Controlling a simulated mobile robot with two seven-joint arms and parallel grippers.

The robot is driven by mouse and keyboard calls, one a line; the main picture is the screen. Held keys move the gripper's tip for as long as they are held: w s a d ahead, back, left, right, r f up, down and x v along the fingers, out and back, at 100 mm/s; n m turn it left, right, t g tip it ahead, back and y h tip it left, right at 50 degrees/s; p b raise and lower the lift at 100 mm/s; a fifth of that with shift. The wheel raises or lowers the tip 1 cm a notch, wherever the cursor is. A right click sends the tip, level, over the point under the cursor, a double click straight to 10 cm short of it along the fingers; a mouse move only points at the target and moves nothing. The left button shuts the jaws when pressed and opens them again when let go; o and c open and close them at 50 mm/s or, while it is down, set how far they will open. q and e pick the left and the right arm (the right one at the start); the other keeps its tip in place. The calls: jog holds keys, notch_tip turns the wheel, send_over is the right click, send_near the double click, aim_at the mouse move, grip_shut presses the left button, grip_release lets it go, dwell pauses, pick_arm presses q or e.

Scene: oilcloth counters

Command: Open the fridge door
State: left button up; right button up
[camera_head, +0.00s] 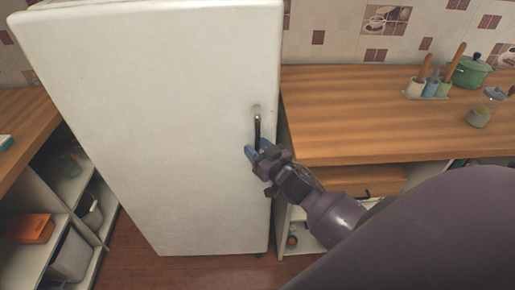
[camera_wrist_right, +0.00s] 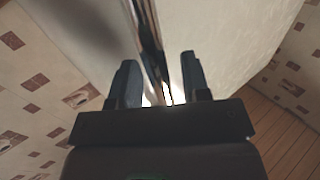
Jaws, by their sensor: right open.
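A tall white fridge (camera_head: 150,120) stands in the middle left of the head view, and its door looks shut. Its dark vertical handle (camera_head: 257,130) is near the right edge of the door. My right gripper (camera_head: 258,149) is at the lower part of the handle. In the right wrist view its two fingers (camera_wrist_right: 158,85) are open, and the dark handle (camera_wrist_right: 149,50) runs between them with room on the sides. Whether a finger touches the handle I cannot tell. My left gripper is not in view.
A wooden counter (camera_head: 390,125) stands close to the fridge's right side, with utensil cups (camera_head: 430,88), a green pot (camera_head: 470,71) and a jar (camera_head: 482,113). Open shelves (camera_head: 65,205) stand at the left. Brown floor (camera_head: 190,270) shows before the fridge.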

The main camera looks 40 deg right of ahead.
jog(key=shift+c, duration=0.4)
grip_shut()
jog(key=shift+s+a, duration=0.15)
